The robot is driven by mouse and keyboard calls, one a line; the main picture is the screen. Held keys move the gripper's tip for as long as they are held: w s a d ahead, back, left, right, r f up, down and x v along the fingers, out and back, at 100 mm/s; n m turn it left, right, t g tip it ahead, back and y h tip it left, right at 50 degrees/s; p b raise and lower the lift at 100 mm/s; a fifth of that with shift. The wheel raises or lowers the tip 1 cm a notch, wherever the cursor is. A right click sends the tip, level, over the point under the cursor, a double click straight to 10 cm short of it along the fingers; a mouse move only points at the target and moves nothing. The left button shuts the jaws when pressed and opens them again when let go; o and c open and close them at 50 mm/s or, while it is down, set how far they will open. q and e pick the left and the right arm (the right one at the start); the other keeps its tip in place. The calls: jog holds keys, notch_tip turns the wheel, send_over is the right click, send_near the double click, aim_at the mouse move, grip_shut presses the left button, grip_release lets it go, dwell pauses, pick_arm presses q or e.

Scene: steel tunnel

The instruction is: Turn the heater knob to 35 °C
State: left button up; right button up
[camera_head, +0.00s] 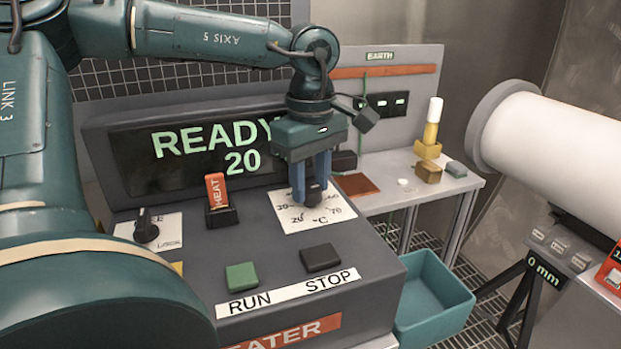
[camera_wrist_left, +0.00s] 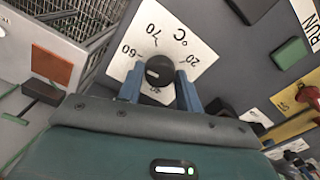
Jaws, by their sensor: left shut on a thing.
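The heater knob (camera_wrist_left: 160,69) is round and black, on a white dial plate (camera_head: 335,212) marked in °C, with 20, 60 and 70 readable in the left wrist view. My left gripper (camera_head: 311,190) points down at the knob from above. Its two blue fingers (camera_wrist_left: 158,90) are shut on the knob, one on each side. A pale mark shows on the knob, but I cannot tell exactly which value it points to. The display (camera_head: 215,148) reads READY 20. The fingers partly hide the dial in both views. My right gripper is not in view.
On the panel are a green RUN button (camera_head: 242,277), a dark STOP button (camera_head: 321,257), an orange HEAT switch (camera_head: 216,190) and a black selector knob (camera_head: 146,227). A teal bin (camera_head: 432,300) stands right of the heater. A side table (camera_head: 445,186) holds small parts.

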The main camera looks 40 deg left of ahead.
aim_at(311, 189)
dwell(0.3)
pick_arm(q)
jog(key=o, duration=1)
notch_tip(311, 189, up, 13)
jog(key=shift+p, duration=0.3)
